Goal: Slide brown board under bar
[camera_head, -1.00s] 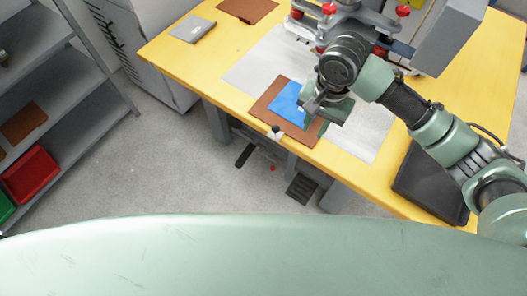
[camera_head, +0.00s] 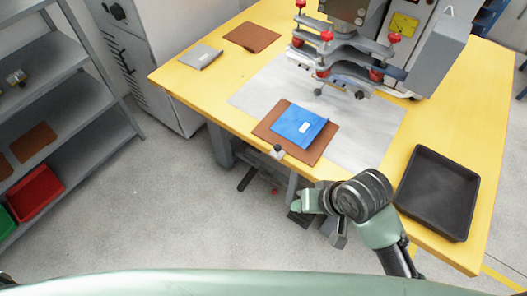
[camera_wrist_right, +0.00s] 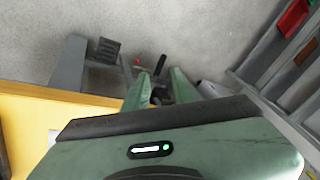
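A brown board (camera_head: 323,145) lies flat at the table's front edge, partly on the white sheet. A blue piece (camera_head: 290,121) with a small white label lies on top of it. The bar (camera_head: 345,82) of the press is behind the board, and a clear gap separates them. My right gripper (camera_head: 315,217) is beyond the front edge, low and right of the board, not touching it. In the right wrist view its two green fingers (camera_wrist_right: 157,82) stand apart with nothing between them. My left gripper is not in view.
The yellow table (camera_head: 215,90) carries a grey piece (camera_head: 200,57), another brown board (camera_head: 251,37) and a black tray (camera_head: 437,195). The press (camera_head: 350,12) stands at the back. The white sheet (camera_head: 265,85) is bare between board and bar. Shelves (camera_head: 85,95) stand left.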

